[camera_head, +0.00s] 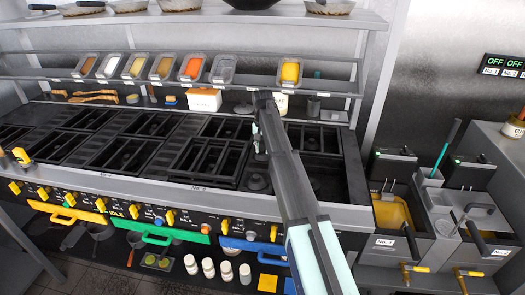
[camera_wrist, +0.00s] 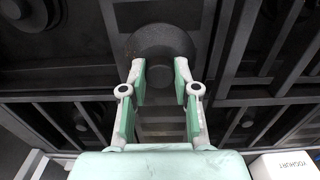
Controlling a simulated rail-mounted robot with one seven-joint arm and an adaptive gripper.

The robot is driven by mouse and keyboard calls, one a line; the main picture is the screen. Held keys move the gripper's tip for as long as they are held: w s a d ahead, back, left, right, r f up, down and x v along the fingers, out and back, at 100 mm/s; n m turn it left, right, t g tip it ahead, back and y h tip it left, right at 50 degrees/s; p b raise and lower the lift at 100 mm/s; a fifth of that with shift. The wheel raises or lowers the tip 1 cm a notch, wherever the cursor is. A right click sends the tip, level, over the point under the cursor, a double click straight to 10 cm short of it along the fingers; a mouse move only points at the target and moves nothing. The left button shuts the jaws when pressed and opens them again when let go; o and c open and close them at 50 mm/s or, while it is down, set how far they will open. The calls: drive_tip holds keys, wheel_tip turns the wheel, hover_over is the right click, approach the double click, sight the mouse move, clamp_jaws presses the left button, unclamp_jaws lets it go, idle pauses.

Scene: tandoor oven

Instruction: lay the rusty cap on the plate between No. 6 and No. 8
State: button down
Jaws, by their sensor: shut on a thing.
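My gripper (camera_wrist: 160,68) is shut on a dark round cap (camera_wrist: 160,42), with a finger on each side of its near edge in the wrist view. The cap looks dark grey; I cannot make out rust. It is over the dark hob, and a ribbed strip of plate (camera_wrist: 160,112) shows between the fingers; I cannot tell if the cap touches it. In the head view my gripper (camera_head: 257,138) is over the right part of the hob (camera_head: 270,208); the held cap is not clear there. The No. 6 and No. 8 marks are not clearly readable.
Black grates (camera_head: 210,158) cover the hob to the left. A bare burner cap (camera_head: 257,182) shows in front of my gripper. A white yoghurt box (camera_head: 205,100) stands behind, and it shows in the wrist view (camera_wrist: 288,165). Fryers (camera_head: 393,215) stand at right.

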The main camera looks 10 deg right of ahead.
sight(263, 149)
drive_tip(key=shift+f, duration=1.05)
drive_tip(key=shift+f, duration=0.1)
drive_tip(key=c, duration=0.9)
unclamp_jaws()
drive_tip(key=shift+o, duration=0.2)
wheel_tip(263, 149, up, 12)
drive_tip(key=b, duration=0.2)
drive_tip(key=shift+b, duration=0.3)
